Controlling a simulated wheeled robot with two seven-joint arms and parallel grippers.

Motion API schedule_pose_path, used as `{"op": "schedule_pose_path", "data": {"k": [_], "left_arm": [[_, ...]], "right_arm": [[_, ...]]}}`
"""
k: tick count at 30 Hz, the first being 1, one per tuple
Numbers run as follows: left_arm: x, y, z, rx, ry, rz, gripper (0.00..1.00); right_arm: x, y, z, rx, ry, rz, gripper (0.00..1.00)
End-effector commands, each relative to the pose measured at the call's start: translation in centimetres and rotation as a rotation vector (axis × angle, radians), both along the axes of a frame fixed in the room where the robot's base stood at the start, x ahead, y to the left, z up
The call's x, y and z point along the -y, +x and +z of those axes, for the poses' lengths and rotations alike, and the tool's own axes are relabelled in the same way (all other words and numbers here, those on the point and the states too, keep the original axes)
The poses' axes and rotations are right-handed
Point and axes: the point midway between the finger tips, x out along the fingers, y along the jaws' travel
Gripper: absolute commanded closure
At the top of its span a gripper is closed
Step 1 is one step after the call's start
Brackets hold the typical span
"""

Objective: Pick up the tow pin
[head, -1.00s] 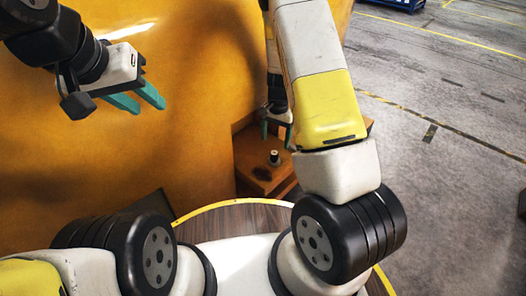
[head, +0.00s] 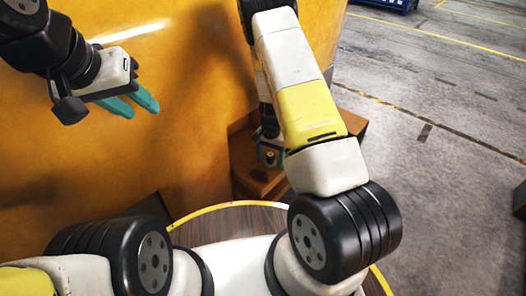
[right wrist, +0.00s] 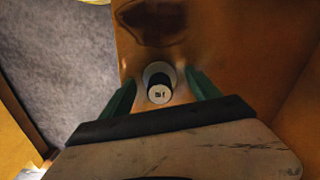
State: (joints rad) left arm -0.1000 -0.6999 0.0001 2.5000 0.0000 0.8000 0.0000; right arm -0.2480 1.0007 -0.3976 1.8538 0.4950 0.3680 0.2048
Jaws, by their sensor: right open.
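The tow pin (right wrist: 160,92) stands upright on an orange ledge, its pale round top with a small dark mark facing the right wrist camera. In the head view the pin (head: 270,156) is small and sits between the fingers of my right gripper (head: 270,155). In the right wrist view the two green fingers of my right gripper (right wrist: 160,97) are open, one on each side of the pin, with a gap showing on both sides. My left gripper (head: 132,105) hangs at the upper left before the orange casting, its green fingers apart and empty.
The large orange casting (head: 190,110) fills the left and back. Its ledge (head: 252,180) has walls beside the pin. Grey floor (head: 440,150) with yellow lines is open at the right. A blue container (head: 385,3) is far off at the top.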

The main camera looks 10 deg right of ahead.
Motion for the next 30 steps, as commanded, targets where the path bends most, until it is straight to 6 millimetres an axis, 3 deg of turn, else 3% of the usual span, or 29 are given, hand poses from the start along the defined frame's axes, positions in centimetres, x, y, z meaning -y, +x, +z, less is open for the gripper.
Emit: {"op": "schedule_pose_path", "data": {"k": [2, 12, 30], "left_arm": [[0.0, 0.0, 0.0, 0.0, 0.0, 0.0, 0.64], [0.0, 0.0, 0.0, 0.0, 0.0, 0.0, 0.64], [0.0, 0.0, 0.0, 0.0, 0.0, 0.0, 0.64]], "right_arm": [[0.0, 0.0, 0.0, 0.0, 0.0, 0.0, 0.35], [0.0, 0.0, 0.0, 0.0, 0.0, 0.0, 1.0], [-0.1, 0.2, 1.2, 0.004, 0.001, 0.001, 1.0]]}}
